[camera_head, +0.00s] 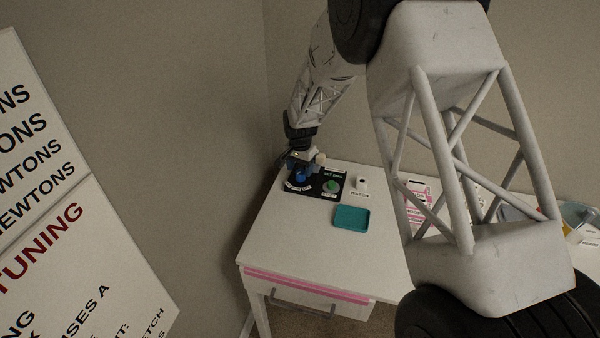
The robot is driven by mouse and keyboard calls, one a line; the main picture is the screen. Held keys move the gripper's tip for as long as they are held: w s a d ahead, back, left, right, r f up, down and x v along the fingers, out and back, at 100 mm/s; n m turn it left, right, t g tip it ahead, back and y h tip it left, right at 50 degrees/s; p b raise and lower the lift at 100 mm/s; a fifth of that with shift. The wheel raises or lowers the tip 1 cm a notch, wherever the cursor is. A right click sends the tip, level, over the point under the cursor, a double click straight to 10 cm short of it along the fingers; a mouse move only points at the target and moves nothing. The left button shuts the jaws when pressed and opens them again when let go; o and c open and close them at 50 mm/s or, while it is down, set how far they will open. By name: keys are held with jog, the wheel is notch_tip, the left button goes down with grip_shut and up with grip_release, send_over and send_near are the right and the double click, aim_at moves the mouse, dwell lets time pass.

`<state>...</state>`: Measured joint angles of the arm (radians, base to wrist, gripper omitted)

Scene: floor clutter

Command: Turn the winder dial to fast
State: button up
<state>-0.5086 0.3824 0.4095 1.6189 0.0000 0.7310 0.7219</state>
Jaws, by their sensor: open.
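A black panel (325,195) lies on the far left corner of the white table. It bears a blue dial (300,175) at its left, with small white labels around it that are too small to read. A green round knob or button (331,186) sits at its right under white lettering. My gripper (303,163) is at the blue dial, reaching in from above and behind, and is open. It partly hides the dial. I cannot tell whether the fingers touch the dial or which label it points to.
A teal tray (352,217) lies in front of the panel. A small white cylinder (361,183) stands to its right above a printed label. My arm hides the table's middle right. Several items, including a clear bowl (577,213), lie far right. The table's front left (300,240) is clear.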

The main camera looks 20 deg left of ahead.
aim_at(301, 171)
jog(key=shift+r, duration=2.4)
jog(key=shift+w+r, duration=0.1)
jog(key=shift+w+d+r, duration=0.1)
jog(key=shift+w+r, duration=0.1)
jog(key=shift+w, duration=0.05)
jog(key=shift+f, duration=0.15)
jog(key=shift+f, duration=3.8)
jog(key=c, duration=0.9)
